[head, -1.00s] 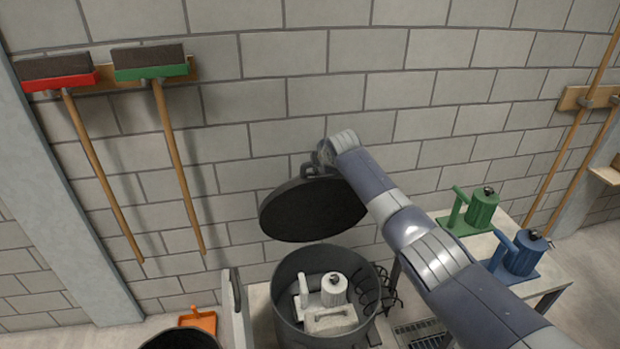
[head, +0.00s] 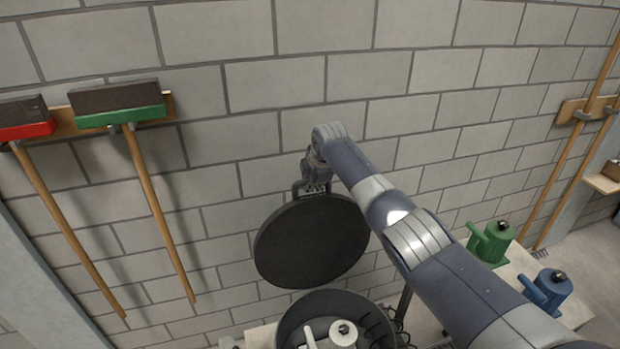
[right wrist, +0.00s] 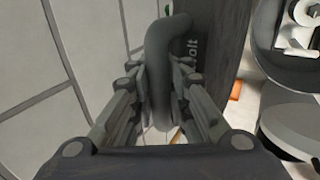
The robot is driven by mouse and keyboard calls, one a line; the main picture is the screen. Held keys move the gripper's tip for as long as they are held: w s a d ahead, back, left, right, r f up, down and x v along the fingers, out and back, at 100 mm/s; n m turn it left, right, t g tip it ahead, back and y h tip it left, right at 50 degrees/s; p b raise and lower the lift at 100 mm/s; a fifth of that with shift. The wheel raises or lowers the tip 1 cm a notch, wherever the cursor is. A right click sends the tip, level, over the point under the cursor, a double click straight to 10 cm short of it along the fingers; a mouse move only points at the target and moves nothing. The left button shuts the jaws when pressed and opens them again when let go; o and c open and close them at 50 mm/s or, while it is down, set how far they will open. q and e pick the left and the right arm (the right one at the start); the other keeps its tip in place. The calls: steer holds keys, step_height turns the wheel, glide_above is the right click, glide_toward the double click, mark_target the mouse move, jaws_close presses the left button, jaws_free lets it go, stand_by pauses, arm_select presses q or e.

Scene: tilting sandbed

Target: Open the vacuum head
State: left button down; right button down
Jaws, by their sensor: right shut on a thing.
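The vacuum head, a dark round lid (head: 312,242), is off its drum and stands tilted steeply, its flat face toward the head camera. My right gripper (head: 316,180) is shut on the handle (right wrist: 163,85) at the lid's upper edge, as the right wrist view shows. The lid's side with lettering (right wrist: 217,65) is right of the handle there. The open drum (head: 300,312) is below the lid, cut by the bottom of the head view. White parts (head: 342,333) show inside it. My left gripper is not in view.
A block wall (head: 290,90) is close behind the lid. A red broom (head: 25,130) and a green broom (head: 125,118) hang at left. A green canister (head: 493,242) and a blue canister (head: 548,290) stand on a bench at right, past my right arm.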

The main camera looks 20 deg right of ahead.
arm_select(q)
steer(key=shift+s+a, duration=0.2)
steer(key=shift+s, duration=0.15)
arm_select(e)
steer(key=shift+w+r, duration=0.1)
steer(key=shift+r, duration=0.35)
steer(key=c, duration=1.6)
jaws_free()
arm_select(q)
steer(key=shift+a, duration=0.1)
arm_select(e)
steer(key=shift+o, duration=0.3)
steer(key=shift+s+f, duration=0.1)
steer(key=shift+s, duration=0.2)
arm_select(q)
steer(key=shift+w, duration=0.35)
arm_select(e)
steer(key=shift+f, duration=0.25)
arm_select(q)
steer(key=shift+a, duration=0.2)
arm_select(e)
steer(key=shift+s, duration=0.1)
steer(key=shift+r, duration=0.1)
steer(key=shift+s+r, duration=0.25)
steer(key=shift+r, duration=0.3)
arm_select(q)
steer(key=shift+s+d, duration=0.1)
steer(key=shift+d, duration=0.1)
arm_select(e)
steer(key=v, duration=1.1)
